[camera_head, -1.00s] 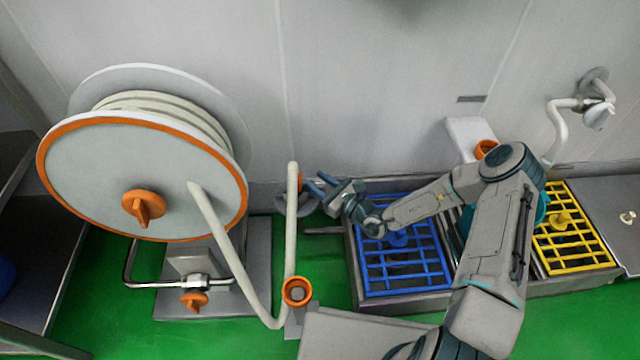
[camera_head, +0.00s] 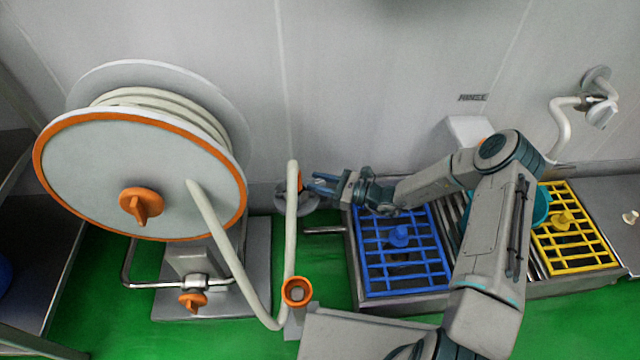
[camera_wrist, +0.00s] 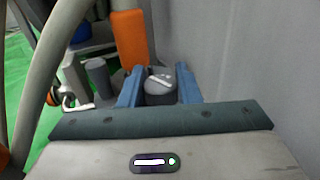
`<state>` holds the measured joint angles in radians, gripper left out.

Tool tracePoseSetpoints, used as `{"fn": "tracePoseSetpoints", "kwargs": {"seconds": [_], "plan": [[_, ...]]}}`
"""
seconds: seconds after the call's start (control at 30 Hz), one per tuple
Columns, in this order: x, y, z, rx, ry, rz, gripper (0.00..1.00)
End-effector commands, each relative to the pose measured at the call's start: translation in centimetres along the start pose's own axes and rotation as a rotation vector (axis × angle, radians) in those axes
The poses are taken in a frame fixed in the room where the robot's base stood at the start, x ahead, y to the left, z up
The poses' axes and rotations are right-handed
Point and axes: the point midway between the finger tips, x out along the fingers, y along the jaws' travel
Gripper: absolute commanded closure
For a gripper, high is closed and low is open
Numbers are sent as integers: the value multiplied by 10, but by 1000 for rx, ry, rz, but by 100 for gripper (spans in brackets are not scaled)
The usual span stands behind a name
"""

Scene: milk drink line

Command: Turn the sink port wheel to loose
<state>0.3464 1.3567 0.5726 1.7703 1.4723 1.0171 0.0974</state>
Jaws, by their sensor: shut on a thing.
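A dark grey round wheel (camera_head: 283,197) shows in the head view low at the wall, partly hidden behind an upright pale hose. I take it to be the sink port wheel. My gripper (camera_head: 320,184) reaches left to it, with blue fingers. In the wrist view, my gripper (camera_wrist: 159,87) is shut on a grey round part with a white mark on top (camera_wrist: 160,82), one blue finger on each side. The wheel's lower part and any loose marking are hidden or too small to read.
The pale hose (camera_head: 291,225) stands close in front of the wheel, with an orange collar (camera_wrist: 131,40) near my fingers. A large hose reel (camera_head: 90,180) is at left. Sinks with blue (camera_head: 372,272) and yellow (camera_head: 565,246) grates lie right. The wall is close behind.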

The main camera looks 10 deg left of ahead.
Motion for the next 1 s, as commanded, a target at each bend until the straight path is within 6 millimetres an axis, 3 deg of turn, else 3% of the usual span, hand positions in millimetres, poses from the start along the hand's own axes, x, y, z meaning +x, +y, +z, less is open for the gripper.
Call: {"fn": "tracePoseSetpoints", "kwargs": {"seconds": [0.6,1.0], "plan": [[0,-2,-5,-4,4,580,93],[0,-1,-3,-1,3,849,93]]}}
